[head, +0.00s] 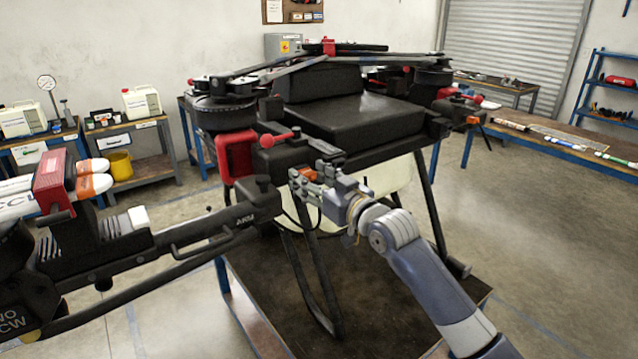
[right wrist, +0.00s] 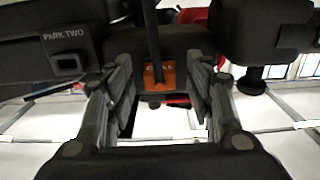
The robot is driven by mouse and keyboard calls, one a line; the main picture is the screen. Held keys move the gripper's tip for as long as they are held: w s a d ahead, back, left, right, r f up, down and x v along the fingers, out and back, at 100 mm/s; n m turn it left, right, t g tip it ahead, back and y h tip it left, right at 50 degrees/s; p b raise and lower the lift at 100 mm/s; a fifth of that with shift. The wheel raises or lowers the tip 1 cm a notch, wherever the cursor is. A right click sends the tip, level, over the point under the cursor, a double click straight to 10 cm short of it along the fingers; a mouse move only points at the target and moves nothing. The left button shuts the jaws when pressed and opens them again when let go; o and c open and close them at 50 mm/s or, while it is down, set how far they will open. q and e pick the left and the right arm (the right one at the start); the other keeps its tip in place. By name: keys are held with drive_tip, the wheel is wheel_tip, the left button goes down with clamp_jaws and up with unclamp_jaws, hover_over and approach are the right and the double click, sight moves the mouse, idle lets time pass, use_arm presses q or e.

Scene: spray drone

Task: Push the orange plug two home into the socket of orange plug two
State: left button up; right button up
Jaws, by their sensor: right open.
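The orange plug two (right wrist: 158,77) sits between the fingers of my right gripper (right wrist: 160,62) in the right wrist view, against a dark housing, with a dark cable rising from it. The fingers stand apart on both sides, with gaps to the plug. In the head view the orange plug (head: 308,174) shows at the drone's near side, beside the right gripper's (head: 303,187) tips. I cannot make out its socket or how deep the plug sits. My left gripper is not in view.
A dark block marked PARK TWO (right wrist: 68,62) with a square opening is left of the plug. A black knob (right wrist: 250,82) hangs at right. The drone (head: 350,117) stands on a dark table (head: 385,290); its folded-out boom (head: 190,240) reaches left.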

drive_tip(key=v, duration=1.2)
